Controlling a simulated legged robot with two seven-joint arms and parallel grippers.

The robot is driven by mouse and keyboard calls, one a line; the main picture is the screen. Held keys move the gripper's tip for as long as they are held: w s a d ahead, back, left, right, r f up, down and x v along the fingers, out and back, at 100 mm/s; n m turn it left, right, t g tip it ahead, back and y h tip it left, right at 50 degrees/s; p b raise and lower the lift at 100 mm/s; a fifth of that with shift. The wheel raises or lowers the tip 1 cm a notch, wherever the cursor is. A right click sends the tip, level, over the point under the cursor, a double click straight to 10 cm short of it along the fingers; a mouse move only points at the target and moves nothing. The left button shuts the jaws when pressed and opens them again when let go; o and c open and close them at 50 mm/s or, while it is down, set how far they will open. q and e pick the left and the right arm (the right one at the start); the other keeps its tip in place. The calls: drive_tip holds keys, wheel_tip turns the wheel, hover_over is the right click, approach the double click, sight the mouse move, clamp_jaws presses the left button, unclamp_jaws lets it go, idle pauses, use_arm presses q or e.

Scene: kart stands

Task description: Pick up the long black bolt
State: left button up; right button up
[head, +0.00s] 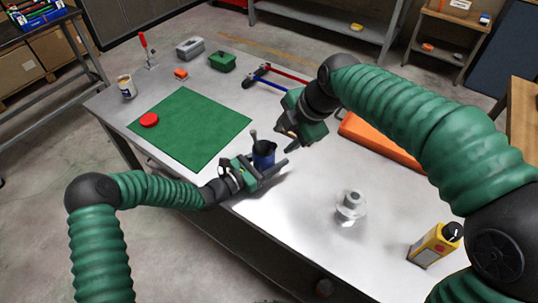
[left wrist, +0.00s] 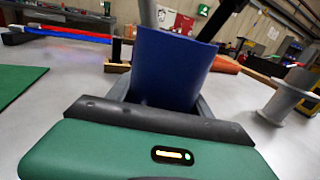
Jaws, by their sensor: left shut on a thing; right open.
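A blue cup (head: 264,153) stands near the front edge of the table, and a grey rod (head: 253,135) sticks up from it. My left gripper (head: 263,174) is shut on the cup, which fills the left wrist view's middle (left wrist: 170,68). The rod also shows there (left wrist: 148,13). A dark slanted bar (left wrist: 222,18) rises beside the cup in that view; I cannot tell whether it is the long black bolt or a finger. My right gripper (head: 292,138) is open, just right of and above the cup, pointing down. The cup's inside is mostly hidden.
A green mat (head: 192,128) with a red disc (head: 149,120) lies left. An orange case (head: 378,142) lies behind my right arm. A green box (head: 222,62) stands at the back.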

sight(274, 143)
drive_tip(key=w+a+f+n, duration=0.1)
drive_tip(key=f+n, duration=0.1)
drive_tip(key=n, duration=0.1)
drive_tip(key=w+a+f+n+h, duration=0.1)
drive_tip(key=f+n, duration=0.2)
drive_tip(key=n, duration=0.1)
drive_tip(key=w+f+n+t, duration=0.1)
drive_tip(key=w+f+n, duration=0.1)
drive_tip(key=n, duration=0.2)
drive_tip(key=shift+a+f, duration=0.2)
drive_tip(key=shift+a, duration=0.2)
clamp_jaws()
drive_tip(key=shift+r, duration=0.1)
idle(1.0)
